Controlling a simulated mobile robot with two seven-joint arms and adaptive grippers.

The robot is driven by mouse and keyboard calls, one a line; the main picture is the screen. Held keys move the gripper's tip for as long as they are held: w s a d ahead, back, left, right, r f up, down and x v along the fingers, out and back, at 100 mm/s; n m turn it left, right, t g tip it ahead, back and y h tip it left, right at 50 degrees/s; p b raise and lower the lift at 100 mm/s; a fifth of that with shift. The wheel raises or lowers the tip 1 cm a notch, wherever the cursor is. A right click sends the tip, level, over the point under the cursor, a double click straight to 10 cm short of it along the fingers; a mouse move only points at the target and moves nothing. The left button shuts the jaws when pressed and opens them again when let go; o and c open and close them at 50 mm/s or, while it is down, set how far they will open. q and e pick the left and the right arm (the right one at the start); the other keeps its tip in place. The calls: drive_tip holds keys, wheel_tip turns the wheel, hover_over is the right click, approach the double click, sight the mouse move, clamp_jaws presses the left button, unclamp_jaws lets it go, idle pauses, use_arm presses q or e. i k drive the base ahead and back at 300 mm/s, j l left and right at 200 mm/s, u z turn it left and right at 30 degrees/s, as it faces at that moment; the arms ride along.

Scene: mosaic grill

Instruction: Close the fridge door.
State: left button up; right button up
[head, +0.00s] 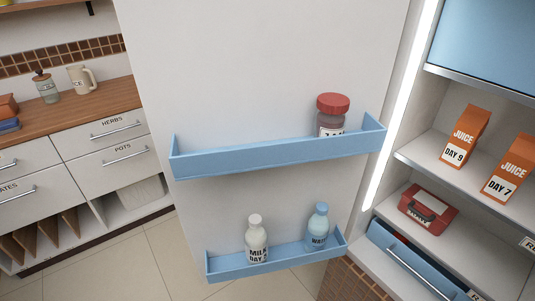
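The fridge door (240,60) stands wide open in the middle of the head view, with its white inner face toward me. Its upper blue shelf (270,157) holds a jar with a red lid (333,112). Its lower blue shelf (230,271) holds a milk bottle (256,240) and a light blue water bottle (318,227). The open fridge interior (440,120) is at the right, with a lit strip along its edge. The door's outer face is hidden. Neither of my grippers is in view.
Inside the fridge are juice cartons (465,137), (510,168), a red box (428,208) and a blue drawer (410,262). At the left is a wooden counter (70,118) with a mug (82,79) and jar (46,88), above drawers. Tiled floor (125,260) lies clear beside the door.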

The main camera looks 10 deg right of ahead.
sight(228, 91)
drive_tip(key=i+j+z, duration=0.25)
drive_tip(key=j+z, duration=0.15)
drive_tip(key=i+j+z, duration=0.1)
drive_tip(key=j+z, duration=0.25)
drive_tip(key=j, duration=0.3)
drive_tip(key=i+j+z, duration=0.1)
drive_tip(key=j+z, duration=0.3)
drive_tip(key=j, duration=0.15)
drive_tip(key=j+z, duration=0.35)
drive_tip(key=j, duration=0.25)
drive_tip(key=k+j+z, duration=0.1)
drive_tip(key=j+z, duration=0.3)
drive_tip(key=j, duration=0.2)
drive_tip(key=k+j+z, duration=0.15)
drive_tip(key=j+z, duration=0.2)
drive_tip(key=j, duration=0.2)
drive_tip(key=k+j+z, duration=0.25)
drive_tip(key=j+z, duration=0.15)
drive_tip(key=j, duration=0.15)
drive_tip(key=k+j+z, duration=0.35)
drive_tip(key=i+j, duration=0.1)
